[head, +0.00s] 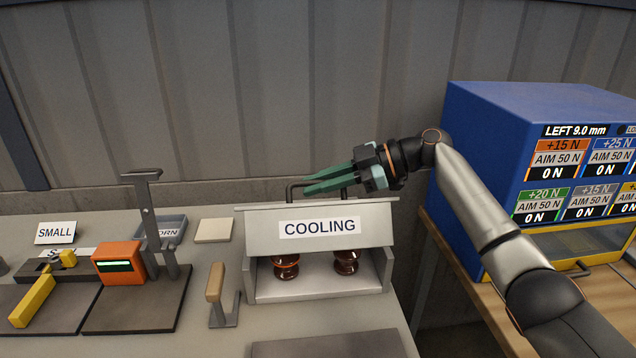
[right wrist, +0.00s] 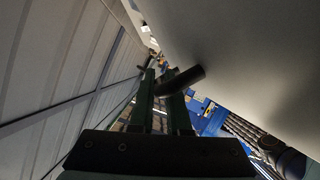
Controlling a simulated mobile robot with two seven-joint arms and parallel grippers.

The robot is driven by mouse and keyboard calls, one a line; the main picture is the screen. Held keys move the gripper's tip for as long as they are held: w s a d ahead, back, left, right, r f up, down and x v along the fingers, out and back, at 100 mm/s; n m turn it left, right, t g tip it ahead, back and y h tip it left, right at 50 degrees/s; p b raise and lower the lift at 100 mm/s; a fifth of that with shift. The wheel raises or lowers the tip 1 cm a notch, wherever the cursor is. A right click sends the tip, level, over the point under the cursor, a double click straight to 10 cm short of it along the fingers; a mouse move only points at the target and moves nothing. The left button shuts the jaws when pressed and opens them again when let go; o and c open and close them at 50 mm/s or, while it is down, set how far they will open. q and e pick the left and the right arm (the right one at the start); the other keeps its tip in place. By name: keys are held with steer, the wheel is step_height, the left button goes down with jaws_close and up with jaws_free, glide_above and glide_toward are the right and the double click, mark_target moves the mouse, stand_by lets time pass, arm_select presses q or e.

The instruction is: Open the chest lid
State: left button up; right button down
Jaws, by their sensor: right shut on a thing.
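The grey chest (head: 318,292) labelled COOLING stands on the bench in the middle of the head view. Its lid (head: 262,240) is raised and tilted, with the label facing me. Below the lid the front is open and two brown insulators (head: 286,267) show inside. The dark bar handle (head: 290,191) is at the lid's upper edge. My right gripper (head: 312,186) is shut on this handle from the right. In the right wrist view the handle (right wrist: 181,80) crosses between the green fingers. My left gripper is not in view.
A blue cabinet (head: 480,140) with force readouts stands at the right, behind my right arm. A wooden-handled tool (head: 217,285), an orange device (head: 119,263) and a grey tray (head: 165,228) are left of the chest. A corrugated wall (head: 230,90) rises behind the bench.

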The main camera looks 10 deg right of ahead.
steer(key=c, duration=1.2)
jaws_free()
steer(key=shift+o, duration=0.2)
steer(key=shift+r, duration=0.1)
steer(key=b+v, duration=0.1)
steer(key=v, duration=1.1)
steer(key=shift+d, duration=0.3)
